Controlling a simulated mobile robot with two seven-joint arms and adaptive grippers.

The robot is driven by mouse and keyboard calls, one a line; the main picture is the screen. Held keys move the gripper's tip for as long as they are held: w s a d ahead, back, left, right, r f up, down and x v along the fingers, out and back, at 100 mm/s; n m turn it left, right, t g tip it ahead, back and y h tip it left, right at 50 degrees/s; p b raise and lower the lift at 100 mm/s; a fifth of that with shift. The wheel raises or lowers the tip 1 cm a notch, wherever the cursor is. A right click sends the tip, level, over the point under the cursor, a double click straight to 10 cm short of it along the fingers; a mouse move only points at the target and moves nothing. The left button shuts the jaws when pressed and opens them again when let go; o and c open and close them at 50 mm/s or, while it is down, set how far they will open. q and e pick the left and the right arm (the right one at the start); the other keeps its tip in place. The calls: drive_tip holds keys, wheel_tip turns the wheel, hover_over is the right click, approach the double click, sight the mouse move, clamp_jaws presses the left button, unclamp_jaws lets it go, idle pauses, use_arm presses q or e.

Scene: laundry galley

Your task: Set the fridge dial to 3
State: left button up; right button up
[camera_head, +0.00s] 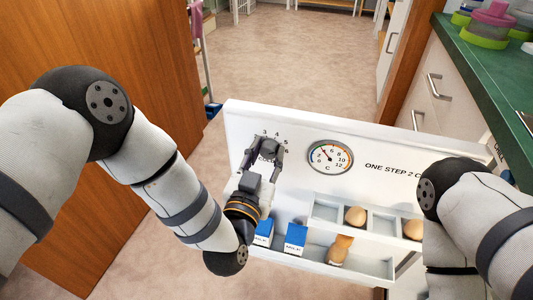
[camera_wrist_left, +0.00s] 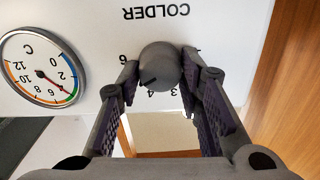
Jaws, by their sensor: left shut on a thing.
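The fridge dial (camera_head: 269,146) is a round grey knob on the white panel, with numbers around it. My left gripper (camera_head: 263,157) is shut on the knob, with one finger on each side. In the left wrist view the knob (camera_wrist_left: 158,58) appears upside down between the fingers. A dark mark on it points to the lower left, close to the 4; a finger covers the number beside it, so the exact setting is hard to read. The 3 shows just right of the 4. My right arm shows at the right, but its gripper is out of view.
A round temperature gauge (camera_head: 330,157) sits right of the dial; it also shows in the left wrist view (camera_wrist_left: 40,72). Below are shelves with eggs (camera_head: 356,216), blue-and-white cartons (camera_head: 295,239) and a brown bottle (camera_head: 339,250). A wooden panel (camera_head: 110,170) stands left; a green counter (camera_head: 490,75) lies right.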

use_arm(q)
drive_tip(key=n, duration=0.3)
drive_tip(key=shift+p, duration=0.3)
drive_tip(key=n, duration=0.4)
drive_tip(key=shift+a+f, duration=0.1)
drive_tip(key=n, duration=0.4)
drive_tip(key=shift+f+n, duration=0.1)
drive_tip(key=shift+n, duration=2.2)
drive_tip(key=o, duration=1.2)
drive_tip(key=shift+c, duration=0.2)
